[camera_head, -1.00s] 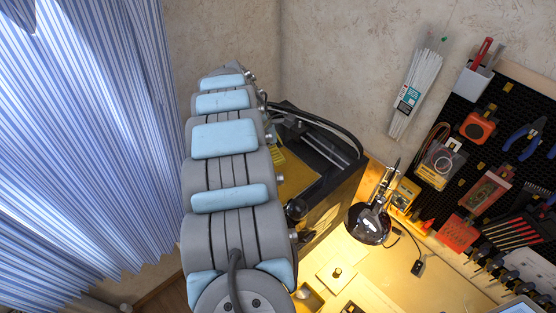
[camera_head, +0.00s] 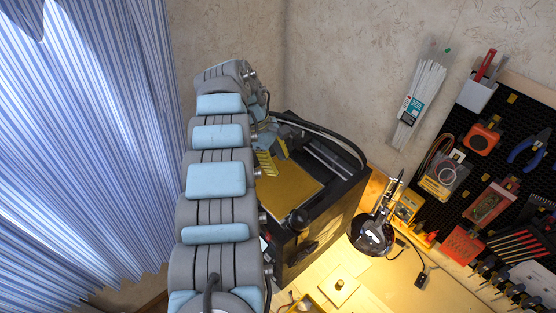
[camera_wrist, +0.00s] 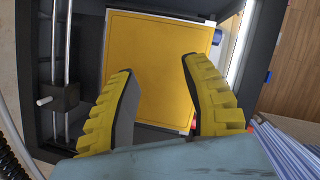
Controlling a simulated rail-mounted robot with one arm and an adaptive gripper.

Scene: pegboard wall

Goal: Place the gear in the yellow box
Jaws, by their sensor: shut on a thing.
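My gripper (camera_wrist: 155,65) is over the yellow-orange bed (camera_wrist: 150,40) of a dark open-framed machine. Its two yellow ridged fingers stand apart, with the bed showing through the gap. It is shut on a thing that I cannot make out. In the head view my gripper (camera_head: 265,163) is partly hidden by my arm, above the left part of the bed (camera_head: 290,190). I cannot make out a gear in either view. A small yellowish box (camera_head: 308,303) is cut off at the bottom edge of the head view; I cannot tell whether it is the yellow box.
The machine's dark frame (camera_head: 335,205) rises around the bed. A black lamp (camera_head: 372,232) stands right of it on the lit worktop (camera_head: 400,285). A pale square with a small dark knob (camera_head: 339,285) lies on the worktop. The pegboard (camera_head: 520,130) holds tools.

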